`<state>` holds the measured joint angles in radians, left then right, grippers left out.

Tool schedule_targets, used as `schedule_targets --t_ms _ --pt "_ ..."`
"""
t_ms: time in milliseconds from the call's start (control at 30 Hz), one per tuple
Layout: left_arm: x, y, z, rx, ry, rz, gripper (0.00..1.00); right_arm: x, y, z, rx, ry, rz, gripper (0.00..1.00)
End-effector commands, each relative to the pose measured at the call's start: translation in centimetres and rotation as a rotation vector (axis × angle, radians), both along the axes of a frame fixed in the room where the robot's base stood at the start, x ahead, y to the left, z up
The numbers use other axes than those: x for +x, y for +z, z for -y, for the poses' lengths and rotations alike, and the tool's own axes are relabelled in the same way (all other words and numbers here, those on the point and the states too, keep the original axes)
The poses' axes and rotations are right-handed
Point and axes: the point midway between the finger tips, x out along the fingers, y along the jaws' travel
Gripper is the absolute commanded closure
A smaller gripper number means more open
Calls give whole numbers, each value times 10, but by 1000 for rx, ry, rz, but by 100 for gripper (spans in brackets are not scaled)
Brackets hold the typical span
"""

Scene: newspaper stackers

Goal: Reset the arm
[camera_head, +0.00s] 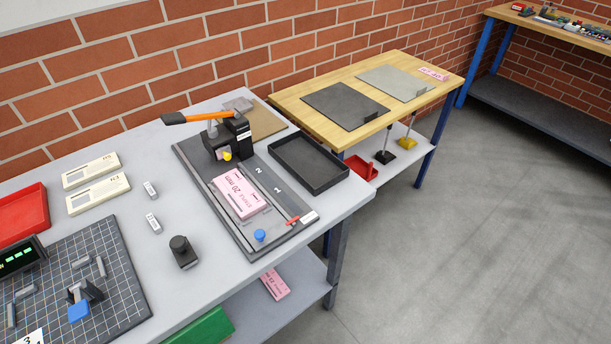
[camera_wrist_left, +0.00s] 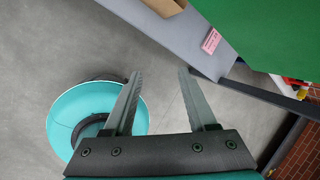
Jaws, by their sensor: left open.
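My left gripper (camera_wrist_left: 159,73) shows in the left wrist view. Its two dark fingers are spread apart, and only grey floor shows between them. It is empty and touches nothing that I can see. Neither arm nor gripper shows in the head view. My right gripper is in neither view.
In the wrist view, a grey shelf edge (camera_wrist_left: 160,32) and green surface (camera_wrist_left: 275,30) lie beyond the fingers. Open floor (camera_head: 470,240) is at right.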

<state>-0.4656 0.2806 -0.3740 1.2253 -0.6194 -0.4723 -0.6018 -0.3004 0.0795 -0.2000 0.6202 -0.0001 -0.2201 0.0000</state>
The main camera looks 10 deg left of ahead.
Motion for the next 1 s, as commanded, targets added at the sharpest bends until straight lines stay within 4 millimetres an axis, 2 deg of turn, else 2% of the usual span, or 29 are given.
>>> schedule_targets --t_ms 33,200,300,400,500,600,1000 --pt "-12 -28 1 -67 134 -29 43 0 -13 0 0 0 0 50" --pt "-53 -88 12 -276 618 -101 43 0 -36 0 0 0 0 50" --pt "-74 -114 23 -373 894 -127 43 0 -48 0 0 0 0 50" --pt "-90 -130 33 -437 1113 -142 43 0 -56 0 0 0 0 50" --pt "-100 -139 40 -473 1256 -148 43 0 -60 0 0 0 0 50" --pt "-105 -142 44 -490 1325 -151 43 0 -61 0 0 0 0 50" --pt "-106 -142 44 -491 1336 -151 43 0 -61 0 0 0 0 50"
